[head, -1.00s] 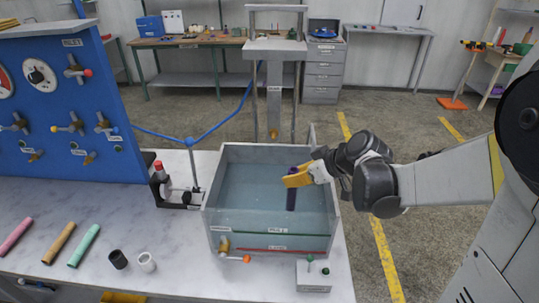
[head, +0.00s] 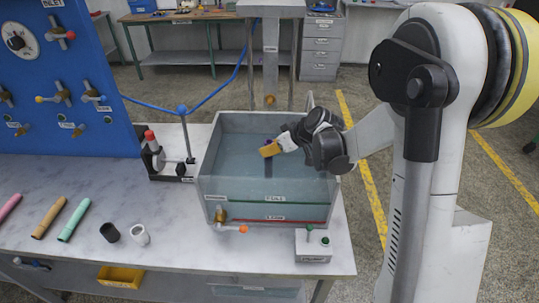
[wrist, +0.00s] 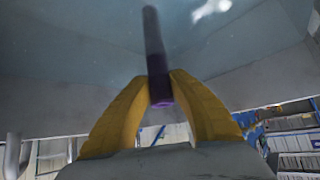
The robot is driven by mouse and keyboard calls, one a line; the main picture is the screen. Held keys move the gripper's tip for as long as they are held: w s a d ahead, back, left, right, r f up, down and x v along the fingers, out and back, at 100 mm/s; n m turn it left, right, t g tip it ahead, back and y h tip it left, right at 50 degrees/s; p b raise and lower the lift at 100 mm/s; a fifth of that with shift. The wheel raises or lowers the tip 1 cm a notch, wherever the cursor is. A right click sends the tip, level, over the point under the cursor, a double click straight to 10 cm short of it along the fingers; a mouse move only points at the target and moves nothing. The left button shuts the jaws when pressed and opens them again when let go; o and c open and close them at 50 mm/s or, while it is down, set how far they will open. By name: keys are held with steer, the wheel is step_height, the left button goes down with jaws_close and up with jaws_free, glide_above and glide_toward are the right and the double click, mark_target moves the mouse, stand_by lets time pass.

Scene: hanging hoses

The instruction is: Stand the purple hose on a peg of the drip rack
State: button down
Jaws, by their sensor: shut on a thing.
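My gripper (head: 268,149) has yellow fingers and is shut on the purple hose (wrist: 155,55). It is over the water tank (head: 215,185), inside the rim. In the head view, the hose's lower part (head: 268,169) looks dark and dull, as if under the water. In the wrist view, the fingers (wrist: 160,88) close around the hose near its purple near end, and the rest runs away from the camera. I cannot make out a drip rack with pegs in these views.
Pink (head: 9,207), tan (head: 48,217) and green (head: 74,219) hoses lie on the bench at left. Short black (head: 110,232) and white (head: 139,234) cylinders lie near them. A clamp stand (head: 160,162) stands left of the tank, and a button box (head: 313,245) stands in front.

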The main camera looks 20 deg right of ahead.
steer(key=shift+f, duration=0.85)
steer(key=shift+f, duration=0.15)
steer(key=c, duration=1.3)
jaws_free()
steer(key=shift+o, duration=0.2)
